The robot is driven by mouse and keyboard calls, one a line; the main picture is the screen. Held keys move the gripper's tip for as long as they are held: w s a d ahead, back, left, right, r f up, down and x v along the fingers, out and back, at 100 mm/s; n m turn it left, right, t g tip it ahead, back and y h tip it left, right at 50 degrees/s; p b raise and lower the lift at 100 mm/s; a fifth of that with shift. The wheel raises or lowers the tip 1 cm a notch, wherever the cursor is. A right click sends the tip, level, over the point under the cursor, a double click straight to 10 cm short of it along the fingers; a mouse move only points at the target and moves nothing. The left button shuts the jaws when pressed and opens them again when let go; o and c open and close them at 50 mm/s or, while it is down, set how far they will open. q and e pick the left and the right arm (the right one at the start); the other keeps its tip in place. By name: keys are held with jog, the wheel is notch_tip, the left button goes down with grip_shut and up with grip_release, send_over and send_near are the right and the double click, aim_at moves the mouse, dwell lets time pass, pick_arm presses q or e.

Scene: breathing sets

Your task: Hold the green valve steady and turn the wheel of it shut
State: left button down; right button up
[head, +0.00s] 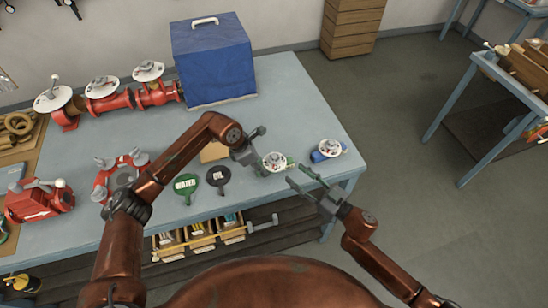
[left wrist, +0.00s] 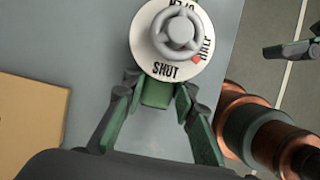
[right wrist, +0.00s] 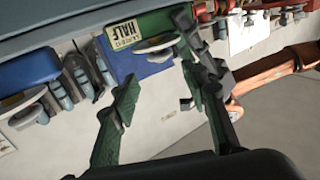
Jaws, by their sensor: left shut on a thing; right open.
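The green valve (head: 274,162) is at the table's front right, with a white dial and grey wheel on top. In the left wrist view its dial (left wrist: 150,40) reads SHUT and HALF, and a red mark sits by HALF. My left gripper (head: 258,150) is shut on the valve's green body (left wrist: 158,94) below the dial. My right gripper (head: 312,182) is open and empty, just right of the valve and apart from it. In the right wrist view its fingers (right wrist: 160,100) are spread, with a white dial edge (right wrist: 155,43) beyond them.
A blue valve (head: 328,150) stands right of the green one. A blue box (head: 213,62) and red pipework (head: 110,103) stand behind. Bins (head: 200,236) sit below the table's front edge.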

aim_at(277, 163)
jog(key=x, duration=1.1)
jog(key=shift+w+a, duration=0.25)
jog(key=c, duration=0.9)
jog(key=shift+s+a+m+t+h, duration=0.1)
jog(key=shift+m+t+h, duration=0.5)
jog(key=shift+t+h, duration=0.1)
jog(key=shift+r+m+t+h, duration=0.15)
jog(key=shift+m+t+h, duration=1.3)
jog(key=shift+h, duration=0.55)
jog(key=shift+m, duration=0.25)
jog(key=shift+h, duration=0.4)
jog(key=o, duration=0.9)
